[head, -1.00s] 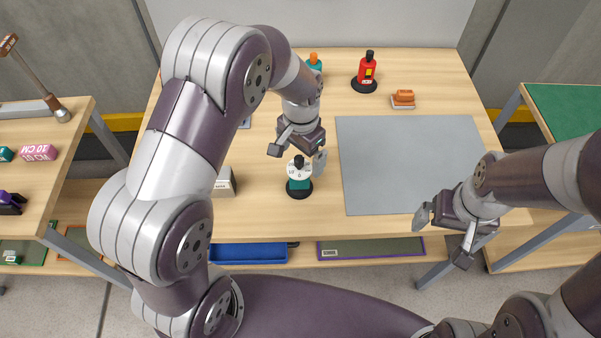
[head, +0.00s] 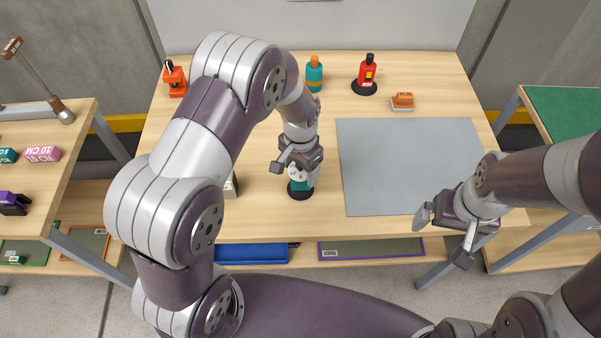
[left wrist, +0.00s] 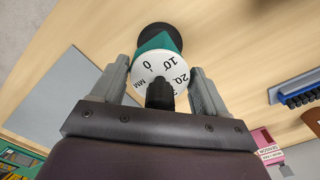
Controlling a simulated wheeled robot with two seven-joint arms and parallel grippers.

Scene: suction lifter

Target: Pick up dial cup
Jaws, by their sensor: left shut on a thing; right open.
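The dial cup (head: 300,186) has a teal body, a white numbered dial top, a black knob and a black round base. It stands upright on the wooden table, left of the grey mat. My left gripper (head: 296,172) is over it from above, shut on it. In the left wrist view the dial cup (left wrist: 150,66) lies between the two fingers, its knob pointing toward the palm. The gripper partly hides the cup in the head view. My right gripper (head: 446,236) is open and empty near the front right of the table.
A grey mat (head: 405,165) covers the right of the table. Behind stand a teal bottle (head: 314,74), a red bottle (head: 368,72), an orange-brown block (head: 403,101) and an orange device (head: 174,78). A grey block (head: 231,186) is partly hidden by my left arm.

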